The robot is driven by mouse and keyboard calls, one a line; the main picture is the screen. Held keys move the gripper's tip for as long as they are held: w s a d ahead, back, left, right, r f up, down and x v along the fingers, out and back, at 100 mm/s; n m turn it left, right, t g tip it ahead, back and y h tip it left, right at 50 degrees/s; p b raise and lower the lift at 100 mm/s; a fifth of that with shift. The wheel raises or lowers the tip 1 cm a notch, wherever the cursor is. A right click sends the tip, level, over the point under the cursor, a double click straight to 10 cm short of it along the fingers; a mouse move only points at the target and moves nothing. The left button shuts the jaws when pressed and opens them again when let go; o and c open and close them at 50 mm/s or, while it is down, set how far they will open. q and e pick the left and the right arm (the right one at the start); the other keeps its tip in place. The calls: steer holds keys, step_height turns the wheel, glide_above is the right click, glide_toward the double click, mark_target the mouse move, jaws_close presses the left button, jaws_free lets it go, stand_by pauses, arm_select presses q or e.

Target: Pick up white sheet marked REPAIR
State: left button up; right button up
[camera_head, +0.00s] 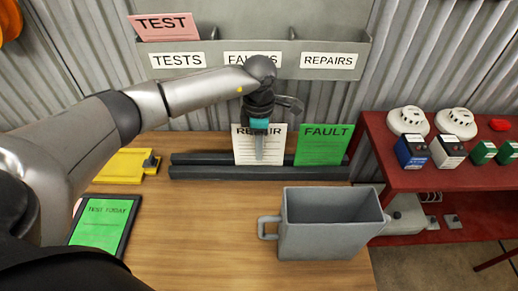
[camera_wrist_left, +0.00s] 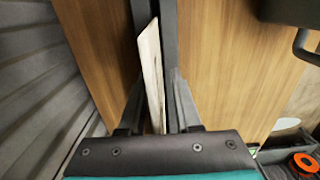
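The white sheet marked REPAIR (camera_head: 246,156) stands upright in the dark slotted rack (camera_head: 210,172) on the wooden table. My left gripper (camera_head: 259,156) points down over the sheet and covers part of its heading. In the left wrist view the sheet (camera_wrist_left: 152,70) shows nearly edge-on between the two fingers of my left gripper (camera_wrist_left: 158,85). The fingers look apart, one on each side of the sheet; contact is not clear. My right gripper is not in view.
A green FAULT sheet (camera_head: 323,146) stands close right of the REPAIR sheet. A grey bin with a handle (camera_head: 328,232) sits in front. Wall pockets labelled TESTS, FAULTS and REPAIRS (camera_head: 327,61) hang behind; a pink TEST sheet (camera_head: 164,27) is in the left one. A red shelf (camera_head: 400,178) stands right.

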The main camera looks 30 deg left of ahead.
arm_select(q)
jaws_close()
steer(key=shift+r, duration=0.15)
stand_by(0.4)
